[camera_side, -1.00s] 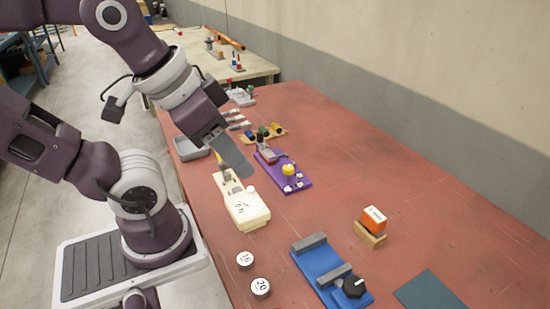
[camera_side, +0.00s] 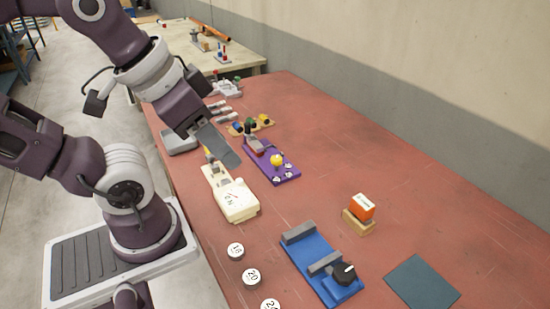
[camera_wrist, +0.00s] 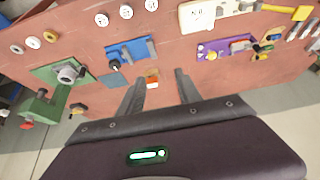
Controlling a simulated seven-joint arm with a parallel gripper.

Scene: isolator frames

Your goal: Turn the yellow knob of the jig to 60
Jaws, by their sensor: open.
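The jig is a purple board (camera_side: 284,174) on the red table, with a yellow knob (camera_side: 277,160), a grey and reddish block at its far end and small white round parts at its near end. The knob's pointer and any scale are too small to read. In the wrist view the purple board (camera_wrist: 204,46) is at the upper right, with the yellow knob (camera_wrist: 211,56) on it. My gripper (camera_side: 225,152) is above the table, left of the jig and apart from it. In the wrist view my gripper's fingers (camera_wrist: 160,76) are spread, with nothing held between them.
A cream gauge box (camera_side: 236,203) stands left of the jig. A blue fixture (camera_side: 305,258) with a black knob, an orange box (camera_side: 362,207) on a wooden block and a dark mat (camera_side: 422,282) are nearer the camera. The table right of the jig is clear.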

